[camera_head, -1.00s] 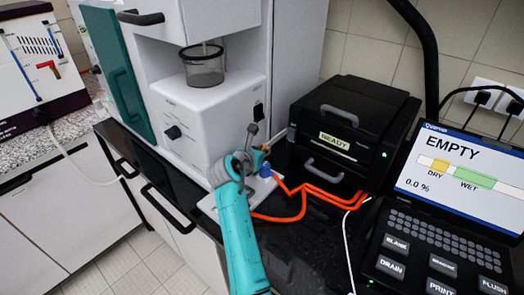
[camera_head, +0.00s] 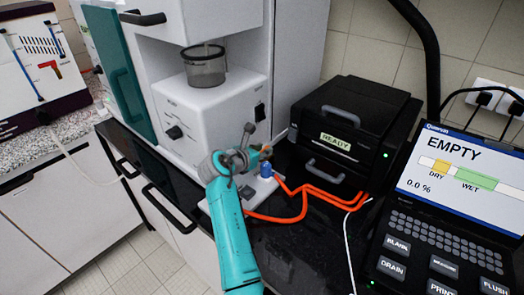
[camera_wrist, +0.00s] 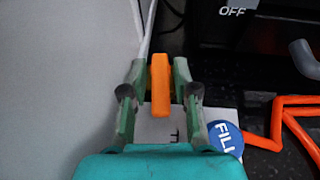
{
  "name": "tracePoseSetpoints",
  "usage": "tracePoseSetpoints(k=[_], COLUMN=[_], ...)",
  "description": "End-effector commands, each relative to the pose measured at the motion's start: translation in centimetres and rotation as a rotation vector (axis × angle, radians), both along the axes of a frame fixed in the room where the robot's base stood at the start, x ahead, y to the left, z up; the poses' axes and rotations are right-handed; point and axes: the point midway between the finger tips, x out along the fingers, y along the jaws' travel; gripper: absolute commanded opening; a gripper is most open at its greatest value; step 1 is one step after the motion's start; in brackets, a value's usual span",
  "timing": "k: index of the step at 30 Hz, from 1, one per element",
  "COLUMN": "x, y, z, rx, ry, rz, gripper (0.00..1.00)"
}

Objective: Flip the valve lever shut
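The orange valve lever (camera_wrist: 161,85) stands between the two fingers of my gripper (camera_wrist: 160,72) in the wrist view, pointing straight up the picture. The fingers are close on both sides of it; I cannot tell whether both touch it. In the head view my gripper (camera_head: 247,158) is at the valve beside the white shaker cabinet, and only a bit of the orange lever (camera_head: 265,151) shows past it. A blue round part marked FILL (camera_wrist: 225,137) is to the right of the lever; it shows as a blue piece in the head view (camera_head: 266,170).
Orange hoses (camera_head: 310,197) run from the valve plate to the right. A black unit reading READY (camera_head: 350,130) stands behind right. The white cabinet (camera_head: 208,115) with a glass jar rises at the left. A console screen (camera_head: 460,170) reads EMPTY, 0.0 %.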

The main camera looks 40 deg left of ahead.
Motion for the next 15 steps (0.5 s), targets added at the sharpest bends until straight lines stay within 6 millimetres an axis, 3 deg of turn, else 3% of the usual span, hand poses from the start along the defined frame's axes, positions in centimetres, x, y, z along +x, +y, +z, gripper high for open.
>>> tracePoseSetpoints(k=[8, 15], x=[-1.0, -5.0], y=[0.1, -0.1], z=[0.4, 2.0], rx=[0.002, 0.002], ry=[-0.001, -0.002], rz=[0.001, 0.002], gripper=[0.29, 0.29])
